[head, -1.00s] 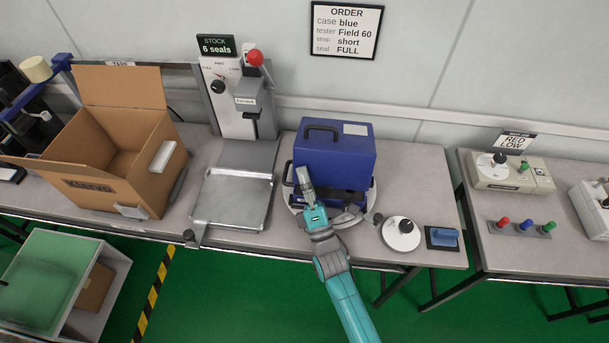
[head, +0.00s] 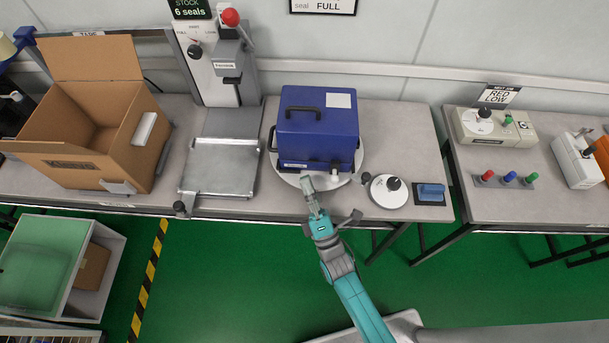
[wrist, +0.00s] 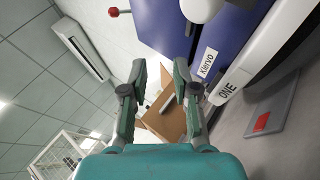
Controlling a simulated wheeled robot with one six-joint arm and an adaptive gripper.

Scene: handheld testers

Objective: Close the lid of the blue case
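The blue case (head: 300,155) stands on a round white turntable (head: 289,179) on the bench. Its lid (head: 335,122), with a dark handle and a white label on top, appears down on the body, with no gap that I can make out. In the wrist view the case's blue side (wrist: 222,35) fills the upper right, with a white name label. My gripper (head: 306,183) is in front of the case, near the turntable's front edge. In the wrist view my gripper (wrist: 160,72) has its fingers apart with nothing between them. Contact with the case does not show.
A metal tray (head: 220,168) and a press with a red knob (head: 230,17) stand left of the case. An open cardboard box (head: 75,163) is further left. A round dial (head: 388,190) and a blue block (head: 431,191) lie to the right.

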